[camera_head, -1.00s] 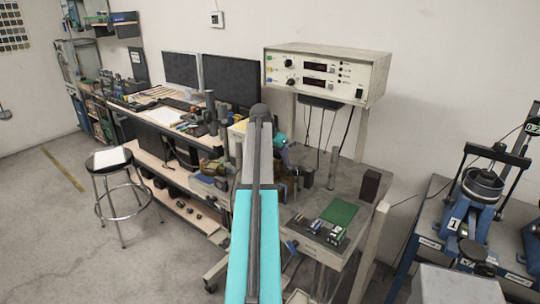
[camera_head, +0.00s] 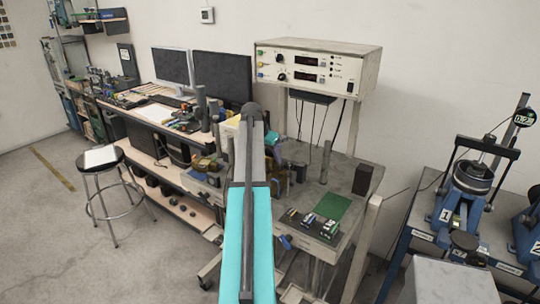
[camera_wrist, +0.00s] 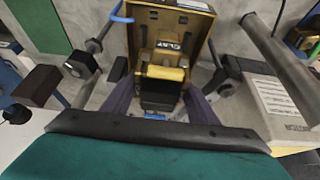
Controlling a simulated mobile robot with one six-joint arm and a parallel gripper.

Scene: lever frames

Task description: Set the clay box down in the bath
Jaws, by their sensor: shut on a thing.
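The clay box (camera_wrist: 172,50) is a brown, open-topped box with a "CLAY" label inside, in the upper middle of the wrist view. My gripper (camera_wrist: 160,98) is shut on it, with a dark purple finger at each side of its near end. In the head view the brown box (camera_head: 281,183) is small and partly hidden by my arm, over the grey bench. The gripper (camera_head: 277,158) there shows only in part. I cannot tell clearly which thing is the bath, or whether the box touches anything beneath it.
The grey bench (camera_head: 312,200) bears a green mat (camera_head: 333,206), small tools and a dark block (camera_head: 362,179). A white instrument (camera_head: 317,66) stands above it. Blue machines (camera_head: 465,195) stand at the right, a stool (camera_head: 101,158) at the left. Floor is clear around the stool.

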